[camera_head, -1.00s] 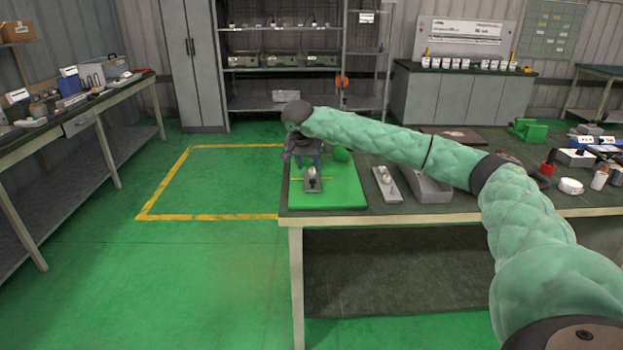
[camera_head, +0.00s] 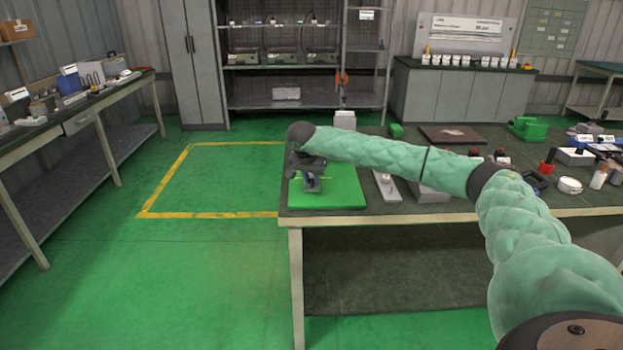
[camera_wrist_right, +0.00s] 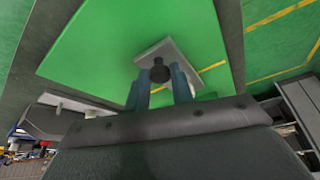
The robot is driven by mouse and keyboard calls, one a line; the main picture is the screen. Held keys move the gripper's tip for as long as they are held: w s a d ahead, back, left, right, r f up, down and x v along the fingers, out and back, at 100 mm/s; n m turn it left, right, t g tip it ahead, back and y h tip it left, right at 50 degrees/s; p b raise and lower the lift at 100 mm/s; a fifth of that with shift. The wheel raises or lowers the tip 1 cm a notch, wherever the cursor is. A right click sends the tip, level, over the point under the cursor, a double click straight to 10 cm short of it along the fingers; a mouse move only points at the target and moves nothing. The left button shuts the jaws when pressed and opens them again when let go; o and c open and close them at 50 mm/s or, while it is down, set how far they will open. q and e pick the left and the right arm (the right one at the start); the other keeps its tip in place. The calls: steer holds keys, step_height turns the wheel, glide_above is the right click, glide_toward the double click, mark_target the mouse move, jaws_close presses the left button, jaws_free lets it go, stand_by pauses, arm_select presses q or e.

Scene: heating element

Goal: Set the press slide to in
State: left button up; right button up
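The press slide is a small grey plate (camera_wrist_right: 170,50) with a dark round knob (camera_wrist_right: 160,72), on a green board (camera_head: 345,197) at the table's left end. In the head view the plate (camera_head: 311,187) is partly covered by my right gripper (camera_head: 309,172). In the right wrist view my right gripper (camera_wrist_right: 160,82) has its two blue fingers apart, with the knob between or just beyond their tips. I cannot tell whether the fingers touch it. The slide's exact position is hard to tell. My left gripper is in neither view.
A grey plate device (camera_head: 387,188) and a grey box (camera_head: 430,193) stand right of the green board. A white box (camera_head: 345,120) stands behind my arm. Bottles and small parts crowd the right of the dark table (camera_head: 400,212). The floor to the left is clear.

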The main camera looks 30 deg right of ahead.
jaws_close()
steer(key=shift+w+d+b, duration=0.2)
steer(key=shift+w+d, duration=0.25)
steer(key=shift+w, duration=0.25)
steer(key=shift+w+d+b, duration=0.2)
steer(key=shift+w+d, duration=0.2)
steer(key=shift+w, duration=0.3)
steer(key=shift+r, duration=0.2)
steer(key=shift+o, duration=1)
jaws_free()
steer(key=shift+d, duration=0.1)
steer(key=o, duration=0.3)
steer(key=shift+w, duration=0.1)
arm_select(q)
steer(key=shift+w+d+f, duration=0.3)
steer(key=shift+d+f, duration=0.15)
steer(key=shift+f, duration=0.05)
arm_select(e)
steer(key=shift+f, duration=0.2)
